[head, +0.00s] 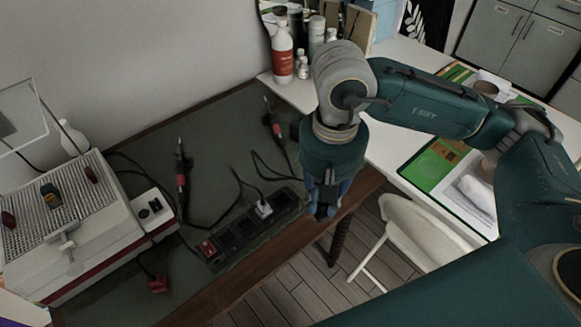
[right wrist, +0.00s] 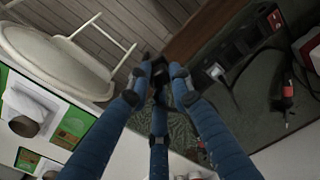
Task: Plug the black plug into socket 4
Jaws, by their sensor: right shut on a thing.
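The power strip (head: 236,246) is a long black bar lying slantwise near the front edge of the bench, with a red switch (head: 208,248) at its left end and several sockets. I cannot read socket numbers. A white plug (head: 264,209) sits in one socket; it also shows in the right wrist view (right wrist: 215,71). My right gripper (head: 324,204) points down just beyond the strip's right end, near the bench edge. In the right wrist view its fingers (right wrist: 160,76) are closed on a small dark thing, likely the black plug, mostly hidden by them. My left gripper is not in view.
Two red-handled tools (head: 181,178) (head: 275,127) with black cords lie on the dark mat behind the strip. A grey-white bench device (head: 90,240) stands left, with a red plug (head: 157,284) before it. Bottles (head: 282,52) stand behind; a white chair (head: 410,235) is right.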

